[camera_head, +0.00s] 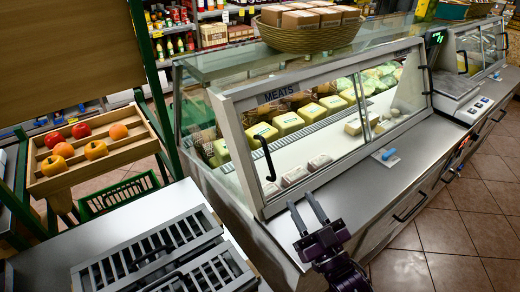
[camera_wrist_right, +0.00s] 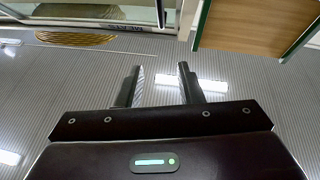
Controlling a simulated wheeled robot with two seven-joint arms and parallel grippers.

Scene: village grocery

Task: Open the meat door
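The meat door (camera_head: 310,128) is a tilted glass panel in a grey frame, labelled MEATS, on the front of the glass display case. It looks shut. Its black curved handle (camera_head: 266,158) is at the panel's left side. My right gripper (camera_head: 303,201) is in front of the case, below and to the right of the handle and apart from it. Its two fingers are spread with nothing between them. In the right wrist view the gripper (camera_wrist_right: 160,67) is also open and empty, with the ceiling behind it. My left gripper is not in view.
A steel counter ledge (camera_head: 400,155) runs along the case front, with a small blue item (camera_head: 388,154) on it. A scale (camera_head: 458,90) stands at the right. A wicker basket (camera_head: 310,38) sits on top. A wooden fruit crate (camera_head: 88,163) is at left. Tiled floor is clear at lower right.

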